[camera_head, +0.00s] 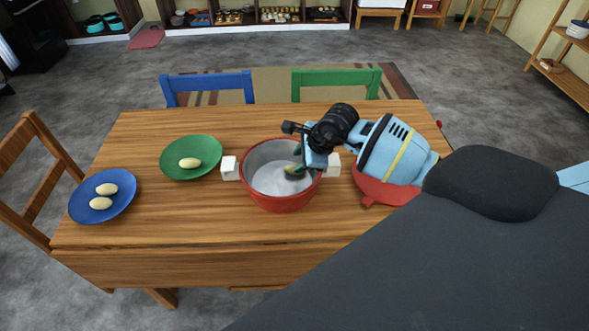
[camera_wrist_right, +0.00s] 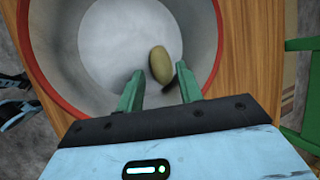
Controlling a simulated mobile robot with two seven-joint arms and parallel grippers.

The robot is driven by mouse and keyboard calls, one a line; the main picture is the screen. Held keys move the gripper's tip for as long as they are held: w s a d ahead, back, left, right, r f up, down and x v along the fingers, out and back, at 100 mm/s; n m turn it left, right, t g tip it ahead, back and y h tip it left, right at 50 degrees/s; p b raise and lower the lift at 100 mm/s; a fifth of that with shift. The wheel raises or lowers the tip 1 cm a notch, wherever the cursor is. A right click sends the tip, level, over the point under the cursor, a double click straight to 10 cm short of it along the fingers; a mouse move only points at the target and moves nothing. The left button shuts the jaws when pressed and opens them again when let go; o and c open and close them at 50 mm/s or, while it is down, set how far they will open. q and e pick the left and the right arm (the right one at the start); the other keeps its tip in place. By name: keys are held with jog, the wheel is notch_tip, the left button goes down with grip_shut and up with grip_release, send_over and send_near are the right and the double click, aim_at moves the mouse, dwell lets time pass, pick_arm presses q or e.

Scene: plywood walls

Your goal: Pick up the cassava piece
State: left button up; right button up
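A red pot (camera_head: 278,203) with a grey inside and white block handles stands on the wooden table. An oval, dull yellow-brown cassava piece (camera_wrist_right: 160,64) lies in the pot in the right wrist view. Similar pale pieces lie elsewhere: one on the green plate (camera_head: 205,145), two on the blue plate (camera_head: 85,213). My left gripper is out of view.
A red dish (camera_head: 372,193) is partly hidden behind my right arm. The pot's wall rises around my right fingers. Bare wooden table (camera_head: 190,220) lies in front of the plates. Blue (camera_head: 208,82) and green (camera_head: 335,76) chairs stand at the far side.

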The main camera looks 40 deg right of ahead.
aim_at(291, 168)
jog(key=shift+x, duration=2.95)
jog(key=shift+s+a, duration=0.1)
jog(key=shift+s, duration=0.05)
jog(key=shift+f, duration=0.1)
jog(key=shift+f, duration=0.1)
jog(key=c, duration=0.6)
